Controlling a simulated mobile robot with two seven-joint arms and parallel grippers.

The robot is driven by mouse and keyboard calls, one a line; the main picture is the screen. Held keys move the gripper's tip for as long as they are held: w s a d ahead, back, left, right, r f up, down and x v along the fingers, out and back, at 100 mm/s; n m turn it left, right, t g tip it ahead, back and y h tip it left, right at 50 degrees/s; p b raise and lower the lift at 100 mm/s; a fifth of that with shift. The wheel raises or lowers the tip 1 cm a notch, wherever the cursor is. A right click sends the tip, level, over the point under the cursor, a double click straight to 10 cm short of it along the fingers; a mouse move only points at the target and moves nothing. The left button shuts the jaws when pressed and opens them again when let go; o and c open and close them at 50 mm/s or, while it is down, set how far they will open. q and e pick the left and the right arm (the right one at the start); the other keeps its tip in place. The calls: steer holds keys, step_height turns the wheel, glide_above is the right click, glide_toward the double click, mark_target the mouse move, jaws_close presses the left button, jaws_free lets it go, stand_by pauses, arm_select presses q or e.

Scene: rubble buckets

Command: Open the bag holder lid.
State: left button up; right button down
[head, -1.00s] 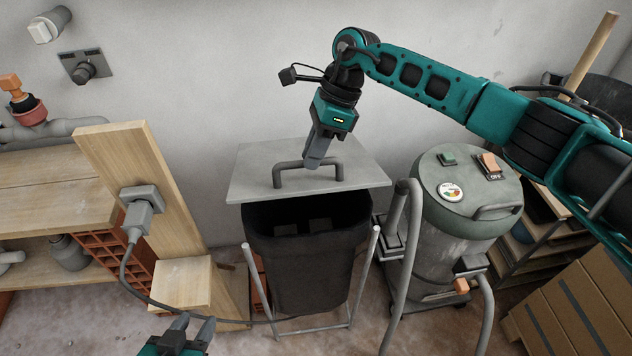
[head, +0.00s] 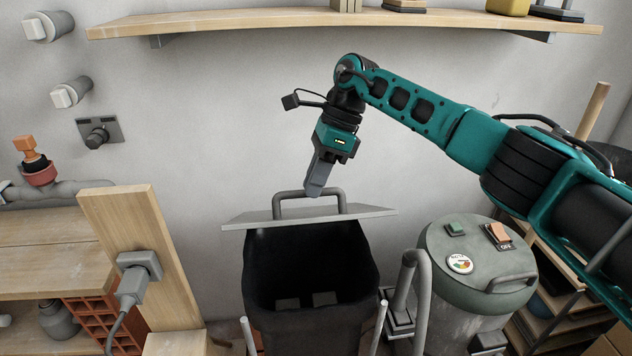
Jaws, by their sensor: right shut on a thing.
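The bag holder lid (head: 365,213) is a flat grey plate with a raised bar handle (head: 283,203). It stands tilted up at the back of the dark bag holder (head: 310,311), seen at a shallow angle. The bag holder's mouth is open towards me, with a few dark blocks inside at the bottom. My right gripper (head: 314,190) comes from the upper right and is shut on the handle's top bar. My left gripper is outside the view.
A grey vacuum drum (head: 479,257) with a hose stands right of the bag holder. A wooden post with a plug (head: 139,264) and a workbench (head: 50,240) are at left. A wooden shelf (head: 340,24) runs along the wall above my right arm.

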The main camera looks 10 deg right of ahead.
steer(key=shift+w+d+f, duration=0.1)
steer(key=shift+w+f, duration=0.05)
steer(key=shift+f, duration=0.1)
steer(key=c, duration=1.3)
jaws_free()
steer(key=shift+w+f, duration=0.15)
steer(key=shift+w, duration=0.05)
steer(key=shift+o, duration=1)
steer(key=p+v, duration=0.1)
steer(key=v, duration=1.2)
steer(key=shift+s, duration=0.15)
